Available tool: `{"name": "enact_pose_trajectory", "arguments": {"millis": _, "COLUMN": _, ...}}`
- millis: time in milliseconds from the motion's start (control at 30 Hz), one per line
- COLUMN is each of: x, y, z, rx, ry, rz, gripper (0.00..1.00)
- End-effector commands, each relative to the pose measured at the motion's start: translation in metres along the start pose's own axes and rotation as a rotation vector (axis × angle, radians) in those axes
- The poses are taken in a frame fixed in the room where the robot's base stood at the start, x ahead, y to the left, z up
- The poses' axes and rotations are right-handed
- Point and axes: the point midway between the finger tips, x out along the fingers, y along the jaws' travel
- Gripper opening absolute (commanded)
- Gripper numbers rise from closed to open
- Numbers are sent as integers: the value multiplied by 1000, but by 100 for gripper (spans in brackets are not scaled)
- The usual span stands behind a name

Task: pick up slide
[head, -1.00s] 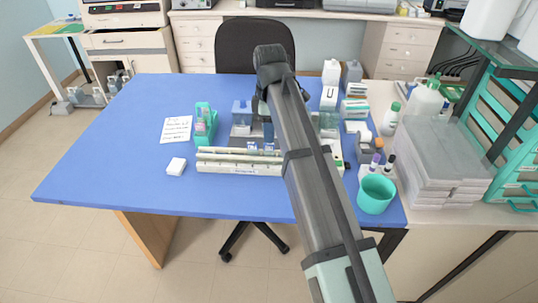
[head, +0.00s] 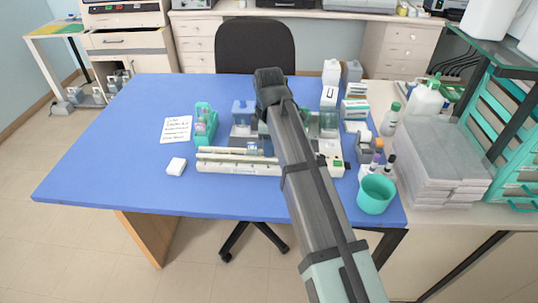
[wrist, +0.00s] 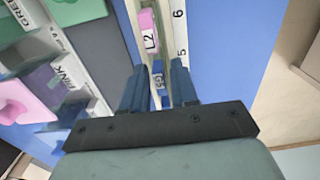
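In the wrist view my gripper (wrist: 157,88) is open, its two dark blue fingers apart on either side of a narrow slot in a pale rack (wrist: 173,25). A slide with a blue label (wrist: 158,78) shows between the fingers; I cannot tell whether either finger touches it. A slide with a pink label marked 2 (wrist: 148,30) stands farther along the same slot. The numbers 5 and 6 are printed on the rack's edge. In the head view the long pale rack (head: 225,168) lies on the blue table; my arm hides my gripper there.
Staining jars stand left of the slot in the wrist view, including a pink one (wrist: 22,100) and a green one (wrist: 75,10). In the head view, a teal cup (head: 376,194) and bottles stand at right. The blue table (head: 110,165) is clear at left.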

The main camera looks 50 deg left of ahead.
Motion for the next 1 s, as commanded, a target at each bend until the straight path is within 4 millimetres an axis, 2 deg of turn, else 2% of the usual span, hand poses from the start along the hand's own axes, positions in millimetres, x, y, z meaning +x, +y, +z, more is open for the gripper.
{"name": "enact_pose_trajectory", "arguments": {"millis": 33, "x": 0, "y": 0, "z": 0, "rx": 0, "ry": 0, "rz": 0, "gripper": 23}}
{"name": "enact_pose_trajectory", "arguments": {"millis": 300, "x": 0, "y": 0, "z": 0, "rx": 0, "ry": 0, "rz": 0, "gripper": 0}}
{"name": "enact_pose_trajectory", "arguments": {"millis": 733, "x": -3, "y": 0, "z": 0, "rx": 0, "ry": 0, "rz": 1, "gripper": 0}}
{"name": "enact_pose_trajectory", "arguments": {"millis": 867, "x": -16, "y": 1, "z": 0, "rx": 0, "ry": 1, "rz": 2, "gripper": 0}}
{"name": "enact_pose_trajectory", "arguments": {"millis": 1000, "x": -39, "y": 2, "z": -1, "rx": 0, "ry": 1, "rz": 3, "gripper": 0}}
